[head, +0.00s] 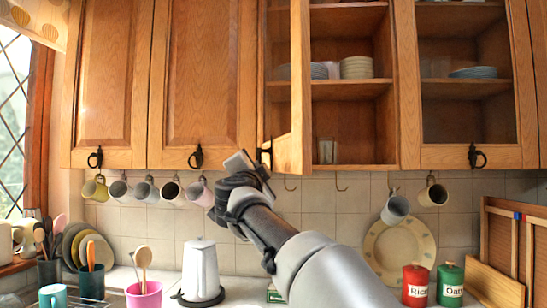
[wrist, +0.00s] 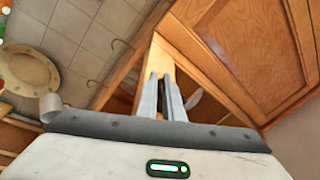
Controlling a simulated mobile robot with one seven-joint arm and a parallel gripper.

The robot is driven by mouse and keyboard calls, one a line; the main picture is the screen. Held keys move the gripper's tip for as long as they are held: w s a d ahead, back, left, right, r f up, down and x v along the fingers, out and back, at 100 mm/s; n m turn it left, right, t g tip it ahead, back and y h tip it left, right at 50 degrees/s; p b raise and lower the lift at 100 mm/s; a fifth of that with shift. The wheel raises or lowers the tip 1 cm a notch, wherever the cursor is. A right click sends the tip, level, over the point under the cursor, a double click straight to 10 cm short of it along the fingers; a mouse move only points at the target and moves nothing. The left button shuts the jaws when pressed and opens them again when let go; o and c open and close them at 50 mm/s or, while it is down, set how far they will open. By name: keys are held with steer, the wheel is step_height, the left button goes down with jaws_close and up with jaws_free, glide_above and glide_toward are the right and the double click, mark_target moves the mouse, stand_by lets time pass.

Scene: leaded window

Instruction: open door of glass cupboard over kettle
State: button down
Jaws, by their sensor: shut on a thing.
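The glass cupboard door (head: 300,90) stands partly open, swung outward, with its near stile reaching toward me. Shelves with plates (head: 356,67) and glasses (head: 326,151) show in the open cupboard. My gripper (head: 262,162) is at the door's lower part, by a dark handle (head: 265,155), and is shut on it. In the wrist view my two fingers (wrist: 168,82) are close together against the wooden door edge (wrist: 155,58). The grip on the handle itself is mostly hidden there. The white kettle (head: 200,270) stands on the counter below.
Closed wooden doors (head: 205,80) lie to the left and another glass door (head: 470,80) to the right. Mugs (head: 200,192) hang on hooks under the cupboards. Red (head: 415,286) and green (head: 450,284) canisters and a pink pot (head: 144,295) stand on the counter.

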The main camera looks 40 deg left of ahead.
steer(key=s+a+m+h+p, duration=0.1)
steer(key=p, duration=0.2)
steer(key=s+a+t+h+p, duration=0.1)
steer(key=h+p, duration=0.1)
steer(key=p, duration=0.1)
steer(key=shift+s+a+m+t, duration=0.15)
steer(key=shift+a+m+t, duration=0.15)
steer(key=shift+a+m, duration=0.1)
steer(key=shift+f, duration=0.1)
steer(key=c, duration=2.2)
jaws_free()
steer(key=shift+s, duration=0.15)
steer(key=b+v, duration=0.3)
steer(key=v, duration=1.4)
steer(key=shift+s, duration=0.1)
